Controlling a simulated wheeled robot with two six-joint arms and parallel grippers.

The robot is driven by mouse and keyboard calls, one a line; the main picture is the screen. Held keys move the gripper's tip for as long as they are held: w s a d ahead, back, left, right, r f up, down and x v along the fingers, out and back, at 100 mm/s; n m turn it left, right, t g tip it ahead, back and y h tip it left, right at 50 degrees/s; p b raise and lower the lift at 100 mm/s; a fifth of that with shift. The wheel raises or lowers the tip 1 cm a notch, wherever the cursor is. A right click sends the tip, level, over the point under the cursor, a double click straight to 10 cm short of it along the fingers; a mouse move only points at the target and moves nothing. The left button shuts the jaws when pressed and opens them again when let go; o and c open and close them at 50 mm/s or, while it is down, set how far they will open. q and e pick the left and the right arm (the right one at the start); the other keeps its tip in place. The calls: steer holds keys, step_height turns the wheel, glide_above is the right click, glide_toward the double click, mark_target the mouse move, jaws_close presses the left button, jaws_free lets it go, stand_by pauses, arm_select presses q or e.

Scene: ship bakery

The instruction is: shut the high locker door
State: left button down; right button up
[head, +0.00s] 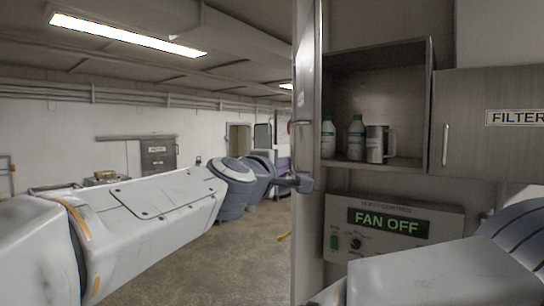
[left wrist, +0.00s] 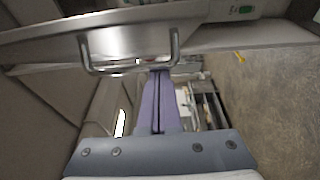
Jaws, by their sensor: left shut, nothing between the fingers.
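The high locker door (head: 307,85) stands open, seen nearly edge-on, at the left side of the open locker (head: 374,100). Its bar handle (head: 299,135) is on the door's left-hand face; the handle also shows in the left wrist view (left wrist: 130,68). My left gripper (head: 303,184) is shut and empty, just below the handle in the head view. In the left wrist view its purple fingers (left wrist: 160,75) point towards the door, with the tips close to the handle bar. I cannot tell whether they touch. My right gripper is out of view.
Two bottles (head: 355,138) and a metal mug (head: 377,144) stand inside the locker. The FILTER door (head: 490,120) beside it is shut. A FAN OFF panel (head: 394,230) sits below. My right arm is at lower right. Open floor (head: 240,260) lies left of the door.

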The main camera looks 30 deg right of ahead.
mark_target(314, 166)
arm_select(q)
steer(key=s+d+p, duration=0.1)
steer(key=s+d, duration=0.1)
steer(key=s+d+p, duration=0.1)
steer(key=d+p, duration=0.1)
steer(key=shift+s+d+r, duration=0.1)
steer(key=shift+s+r, duration=0.1)
steer(key=shift+s, duration=0.15)
steer(key=shift+s+d+f+p, duration=0.2)
steer(key=shift+s+d+p, duration=0.15)
steer(key=shift+d, duration=0.15)
